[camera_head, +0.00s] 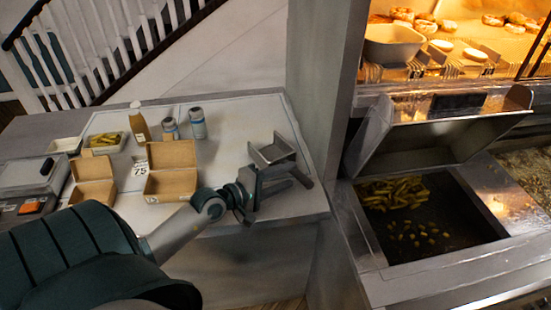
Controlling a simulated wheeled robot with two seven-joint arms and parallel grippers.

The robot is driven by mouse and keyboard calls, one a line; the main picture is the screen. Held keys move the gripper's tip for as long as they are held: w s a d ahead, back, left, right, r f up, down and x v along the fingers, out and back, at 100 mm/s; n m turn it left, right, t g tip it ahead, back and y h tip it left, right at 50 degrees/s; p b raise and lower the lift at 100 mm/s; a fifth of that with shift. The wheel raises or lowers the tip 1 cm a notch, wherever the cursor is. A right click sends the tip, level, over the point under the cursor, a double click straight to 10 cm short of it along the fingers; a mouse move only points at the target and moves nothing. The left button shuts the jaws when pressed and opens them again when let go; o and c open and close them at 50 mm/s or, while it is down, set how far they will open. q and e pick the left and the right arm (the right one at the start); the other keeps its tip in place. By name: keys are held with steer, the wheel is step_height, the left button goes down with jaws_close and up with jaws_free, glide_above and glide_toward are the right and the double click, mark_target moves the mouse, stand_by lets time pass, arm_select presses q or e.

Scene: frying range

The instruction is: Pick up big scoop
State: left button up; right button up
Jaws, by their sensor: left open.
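A grey metal scoop (272,149) lies on the right part of the white counter, near its right edge. My left gripper (288,182) reaches in from the left, low over the counter, just in front of the scoop. Its fingers are open and point to the right. The scoop's handle is not clearly visible; the gripper may cover it. I cannot tell whether the fingers touch the scoop. My right gripper is not in view.
Two open cardboard boxes (172,184) stand left of the gripper, with a price card, bottle and two shakers (197,123) behind. A wall post (322,90) rises right of the counter. Beyond it is a metal fryer bin (420,215) with chips.

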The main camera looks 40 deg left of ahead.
mark_target(292, 173)
arm_select(q)
steer(key=p+x, duration=0.1)
steer(key=x, duration=0.2)
steer(key=shift+w+r+p, duration=0.1)
steer(key=shift+r+p, duration=0.05)
steer(key=shift+p, duration=0.15)
steer(key=shift+w+d+f, duration=0.1)
steer(key=shift+w+f, duration=0.15)
steer(key=shift+w, duration=0.3)
jaws_close()
